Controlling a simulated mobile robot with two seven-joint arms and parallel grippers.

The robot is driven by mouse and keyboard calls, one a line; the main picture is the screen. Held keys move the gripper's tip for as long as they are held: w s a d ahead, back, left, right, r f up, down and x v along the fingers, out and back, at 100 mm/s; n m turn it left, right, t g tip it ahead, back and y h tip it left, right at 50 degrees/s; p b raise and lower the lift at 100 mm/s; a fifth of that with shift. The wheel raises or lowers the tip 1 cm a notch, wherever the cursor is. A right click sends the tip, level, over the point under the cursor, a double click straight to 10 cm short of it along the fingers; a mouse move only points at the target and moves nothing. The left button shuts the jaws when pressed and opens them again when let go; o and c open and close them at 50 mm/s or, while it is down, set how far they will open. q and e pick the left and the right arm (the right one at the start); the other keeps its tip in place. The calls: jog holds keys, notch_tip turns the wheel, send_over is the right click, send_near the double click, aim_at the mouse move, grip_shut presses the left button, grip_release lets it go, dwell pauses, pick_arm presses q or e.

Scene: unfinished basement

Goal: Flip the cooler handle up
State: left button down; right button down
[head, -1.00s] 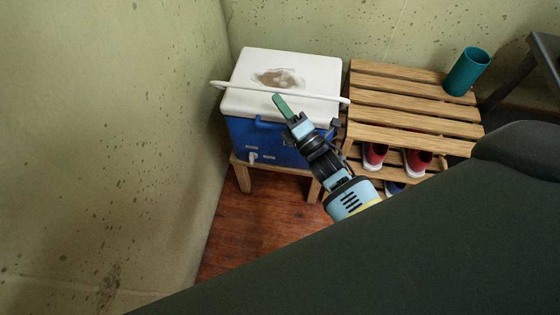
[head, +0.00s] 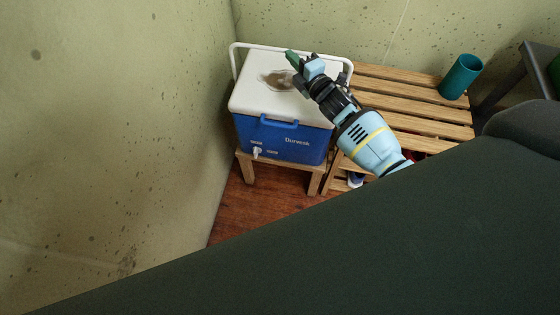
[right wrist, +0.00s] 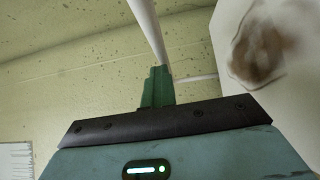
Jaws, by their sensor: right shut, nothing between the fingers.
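The cooler has a blue body (head: 282,142) and a white lid (head: 262,98) with a brown stain, which also shows in the right wrist view (right wrist: 262,45). Its white handle (head: 240,46) stands raised at the back of the lid, partly hidden behind my right gripper. In the right wrist view the handle bar (right wrist: 146,22) runs up from just beyond the fingertips. My right gripper (head: 292,58) is shut and empty over the lid's back part, close to the handle; whether it touches is unclear. My left gripper is not in view.
The cooler stands on a low wooden stand (head: 246,168) in the corner. A slatted wooden rack (head: 415,105) is close on its right, with a teal cup (head: 460,77) on top. The wall (head: 120,120) is close on the left.

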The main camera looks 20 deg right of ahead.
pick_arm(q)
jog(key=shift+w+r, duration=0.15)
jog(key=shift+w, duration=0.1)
pick_arm(e)
jog(key=shift+w+d+r, duration=0.2)
jog(key=shift+w+d, duration=0.05)
jog(key=shift+w, duration=0.05)
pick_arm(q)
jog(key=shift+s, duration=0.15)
